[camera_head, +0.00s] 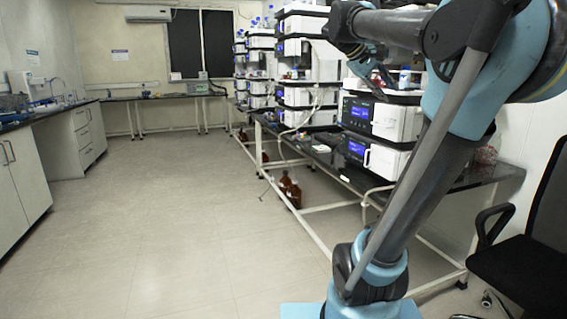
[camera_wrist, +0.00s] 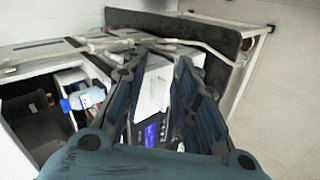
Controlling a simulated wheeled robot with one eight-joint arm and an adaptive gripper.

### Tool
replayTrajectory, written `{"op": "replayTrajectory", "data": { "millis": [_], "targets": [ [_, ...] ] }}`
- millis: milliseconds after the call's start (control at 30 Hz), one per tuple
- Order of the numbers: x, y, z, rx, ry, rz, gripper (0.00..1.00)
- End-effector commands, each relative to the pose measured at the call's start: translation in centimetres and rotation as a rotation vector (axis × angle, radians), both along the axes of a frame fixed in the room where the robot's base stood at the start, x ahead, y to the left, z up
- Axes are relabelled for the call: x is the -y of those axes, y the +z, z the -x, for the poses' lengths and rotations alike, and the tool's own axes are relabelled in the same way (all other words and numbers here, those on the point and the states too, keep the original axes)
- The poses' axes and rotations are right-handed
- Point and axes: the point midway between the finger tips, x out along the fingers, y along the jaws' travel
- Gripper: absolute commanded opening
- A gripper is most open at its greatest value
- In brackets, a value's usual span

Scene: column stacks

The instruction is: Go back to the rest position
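My arm rises from the lower middle of the head view, bends at the upper right and reaches back to the left. My gripper (camera_head: 372,74) is small and partly dark there, in front of the instrument stacks on the right bench. In the wrist view my gripper (camera_wrist: 160,62) has its two fingers spread apart with nothing held between them. Beyond the fingers is a white instrument with a blue screen (camera_wrist: 151,132). I cannot tell whether the fingers touch it.
Instrument stacks (camera_head: 384,122) stand on a dark bench (camera_head: 350,178) at right. A bottle with a blue cap (camera_wrist: 84,98) sits left of the fingers. Brown bottles (camera_head: 290,191) stand under the bench. A black chair (camera_head: 520,265) is at lower right. The floor (camera_head: 170,220) at left is clear.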

Motion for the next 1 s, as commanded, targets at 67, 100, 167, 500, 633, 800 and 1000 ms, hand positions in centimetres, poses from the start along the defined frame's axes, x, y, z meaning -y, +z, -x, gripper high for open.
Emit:
{"op": "replayTrajectory", "data": {
  "millis": [67, 100, 167, 500, 633, 800, 1000],
  "targets": [
    [-0.7, -4.6, 2.2, -0.007, -0.008, -0.078, 0.28],
    [-1.2, -6.9, 3.2, -0.01, -0.012, -0.118, 0.28],
    [-1.9, -10.2, 4.7, -0.014, -0.018, -0.177, 0.28],
    [-7.4, -28.5, 13.6, -0.03, -0.046, -0.515, 0.28],
    [-9.8, -34.8, 16.9, -0.03, -0.056, -0.638, 0.28],
    [-12.3, -40.5, 19.9, -0.03, -0.065, -0.756, 0.28],
    [-13.5, -42.9, 21.1, -0.028, -0.069, -0.809, 0.28]
  ]
}}
